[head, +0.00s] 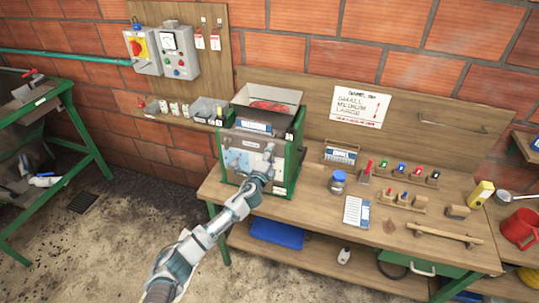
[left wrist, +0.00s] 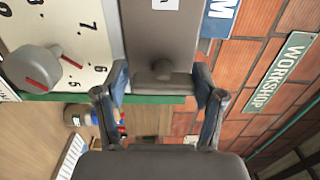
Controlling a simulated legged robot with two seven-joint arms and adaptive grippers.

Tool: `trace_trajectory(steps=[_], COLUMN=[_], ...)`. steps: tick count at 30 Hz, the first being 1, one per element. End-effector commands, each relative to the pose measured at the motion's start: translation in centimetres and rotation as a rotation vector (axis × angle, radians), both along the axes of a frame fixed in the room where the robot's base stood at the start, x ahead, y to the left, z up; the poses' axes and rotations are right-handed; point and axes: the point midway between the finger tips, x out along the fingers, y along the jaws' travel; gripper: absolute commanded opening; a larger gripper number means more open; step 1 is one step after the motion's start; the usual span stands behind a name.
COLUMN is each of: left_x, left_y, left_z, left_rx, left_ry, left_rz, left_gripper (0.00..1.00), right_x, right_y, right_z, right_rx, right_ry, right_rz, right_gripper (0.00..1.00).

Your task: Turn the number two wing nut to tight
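The green-framed pulper box (head: 262,140) stands at the left end of the workbench. My left gripper (head: 268,160) is in front of its face and hides part of it. In the left wrist view my left gripper (left wrist: 160,78) is open, its two fingers apart. Between and beyond them is a grey plate (left wrist: 160,30) with a small round stub (left wrist: 163,68); I cannot tell whether this is the number two wing nut. To its left is a grey knob with red marks (left wrist: 42,66) on a numbered white dial (left wrist: 85,45). My right gripper is not in view.
The workbench (head: 300,200) holds a blue-lidded jar (head: 338,182), a white card (head: 356,211) and several coloured-handled tools right of the box. Control boxes (head: 180,50) hang on the wall behind. A green-framed table (head: 40,115) is at far left, with open floor between.

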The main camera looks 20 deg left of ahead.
Motion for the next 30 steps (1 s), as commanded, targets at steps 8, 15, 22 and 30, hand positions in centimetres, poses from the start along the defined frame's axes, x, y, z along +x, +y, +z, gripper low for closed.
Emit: trace_trajectory(steps=[8,15,22,30], left_x=[-0.1,-1.0,-5.2,-10.4], left_y=[0.0,0.1,0.2,0.4], left_z=[-0.2,-0.1,-0.2,-0.4], left_rx=[-0.001,-0.001,-0.002,-0.001], left_ry=[0.002,0.0,0.002,0.005], left_rz=[-0.001,0.0,-0.002,-0.001], left_gripper=[0.88,0.88,0.88,0.88], right_x=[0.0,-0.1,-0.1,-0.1], right_y=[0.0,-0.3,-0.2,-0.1], right_z=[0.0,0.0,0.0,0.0], right_rx=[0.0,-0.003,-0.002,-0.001], right_ry=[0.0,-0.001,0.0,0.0], right_rz=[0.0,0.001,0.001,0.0], right_gripper=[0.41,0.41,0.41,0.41])
